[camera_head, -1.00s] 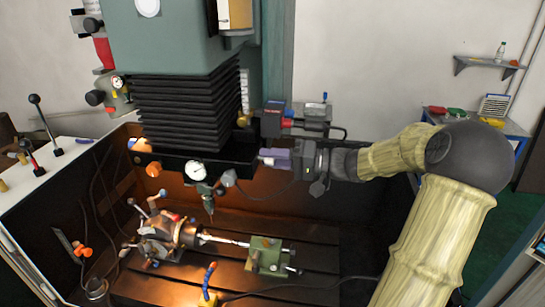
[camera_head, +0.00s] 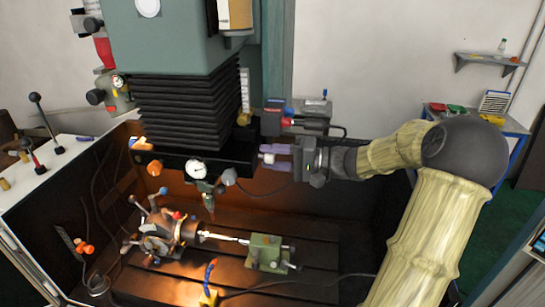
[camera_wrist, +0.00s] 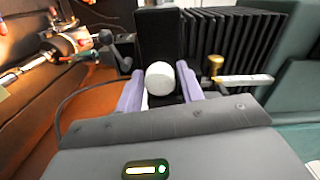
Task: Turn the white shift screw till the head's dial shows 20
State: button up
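The white shift screw (camera_wrist: 160,78) shows as a round white knob near the centre of the wrist view, in front of a black block. In the head view its small white end (camera_head: 268,158) sits at the right end of the black rail. My gripper (camera_head: 274,158) has two purple fingers, one on each side of the knob. They stand apart in both views, with narrow gaps beside the knob in the wrist view; firm contact does not show. A round white dial (camera_head: 196,170) hangs on the rail to the left; its reading is too small to read.
Black bellows (camera_head: 190,108) stand above the rail. A brass knob with a pale bar (camera_wrist: 216,66) is right of the fingers in the wrist view. Below, the machine bed (camera_head: 225,270) carries a chuck unit (camera_head: 160,240) and a green block (camera_head: 264,252).

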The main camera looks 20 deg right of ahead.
jog(key=shift+o, duration=0.9)
jog(key=b+v, duration=0.5)
jog(key=v, duration=1.2)
jog(key=shift+d, duration=0.2)
jog(key=shift+f, duration=0.1)
